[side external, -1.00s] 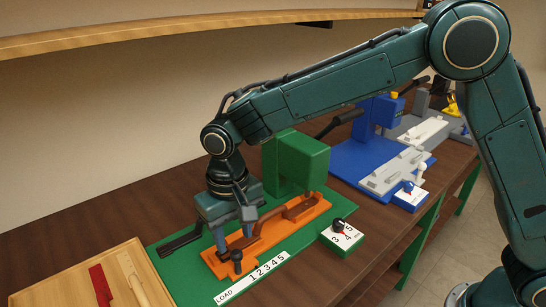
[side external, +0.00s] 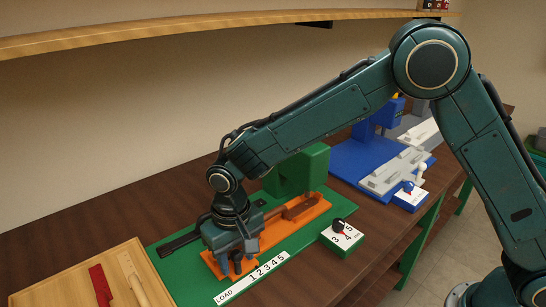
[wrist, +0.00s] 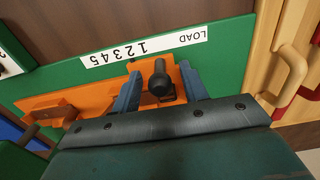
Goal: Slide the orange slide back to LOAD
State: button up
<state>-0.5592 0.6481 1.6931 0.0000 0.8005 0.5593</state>
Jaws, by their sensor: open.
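The orange slide (side external: 284,226) lies on the green base (side external: 190,280), beside a white strip (side external: 252,278) marked LOAD and 1 to 5. Its near-left end is by the LOAD end of the strip. A black knob (wrist: 158,82) stands up at that end of the slide. My gripper (side external: 237,260) is low over this end, and its open fingers straddle the knob. In the wrist view the gripper (wrist: 160,86) shows a finger on each side of the knob, with gaps visible. My gripper hides part of the slide.
A green block (side external: 298,172) stands over the far part of the slide. A small selector box (side external: 342,237) with a black knob sits to the right. A wooden tray (side external: 75,285) with a red piece is at left. A blue fixture (side external: 365,160) stands behind.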

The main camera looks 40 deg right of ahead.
jog(key=shift+c, duration=0.4)
jog(key=c, duration=0.6)
jog(key=shift+c, duration=0.2)
jog(key=shift+a, duration=0.1)
jog(key=shift+a, duration=0.55)
